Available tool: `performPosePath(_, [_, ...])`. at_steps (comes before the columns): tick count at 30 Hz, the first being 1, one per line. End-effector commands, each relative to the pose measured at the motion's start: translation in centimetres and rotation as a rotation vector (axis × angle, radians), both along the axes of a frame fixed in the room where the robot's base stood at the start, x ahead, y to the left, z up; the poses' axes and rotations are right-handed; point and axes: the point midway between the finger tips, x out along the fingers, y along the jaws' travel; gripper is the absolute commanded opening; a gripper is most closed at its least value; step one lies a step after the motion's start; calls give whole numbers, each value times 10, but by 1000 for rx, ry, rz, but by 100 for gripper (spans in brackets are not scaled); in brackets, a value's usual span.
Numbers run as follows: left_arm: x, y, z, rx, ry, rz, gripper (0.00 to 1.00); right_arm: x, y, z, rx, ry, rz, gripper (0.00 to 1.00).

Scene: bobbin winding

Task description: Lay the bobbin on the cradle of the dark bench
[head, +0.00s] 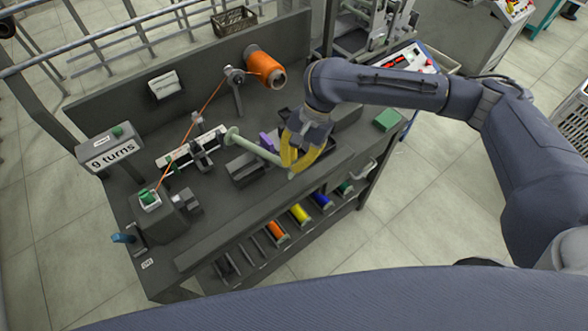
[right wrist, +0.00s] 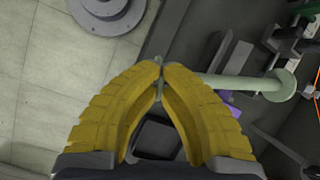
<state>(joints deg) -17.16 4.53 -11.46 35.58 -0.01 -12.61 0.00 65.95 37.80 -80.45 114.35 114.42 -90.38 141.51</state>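The bobbin, a pale green rod with a round flange (head: 232,134), slants down to the right across the dark bench in the head view. It also shows in the right wrist view (right wrist: 235,84), running right from the fingertips to its flange. My right gripper (head: 292,168) has its yellow fingers closed around the bobbin's right end; the fingertips (right wrist: 158,82) nearly meet there. A dark block (head: 246,168), which looks like the cradle, stands just below and left of the rod. I cannot tell whether the bobbin touches it. My left gripper is not in view.
The dark bench (head: 115,185) carries an orange spool (head: 264,67) with thread running to a green piece (head: 148,198). A white-faced stand (head: 180,153) is left of the bobbin. A purple piece (head: 266,141) is beside it. Coloured spools (head: 300,213) sit in the front rack.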

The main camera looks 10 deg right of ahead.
Motion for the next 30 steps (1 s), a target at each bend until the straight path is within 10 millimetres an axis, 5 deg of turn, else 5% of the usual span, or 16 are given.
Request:
performPosePath(12, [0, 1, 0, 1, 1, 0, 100, -1, 0, -37, 0, 2, 0, 0])
performPosePath(23, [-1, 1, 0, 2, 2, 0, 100, 0, 0, -39, 0, 0, -1, 0])
performPosePath(30, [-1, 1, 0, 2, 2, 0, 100, 0, 0, -39, 0, 0, -1, 26])
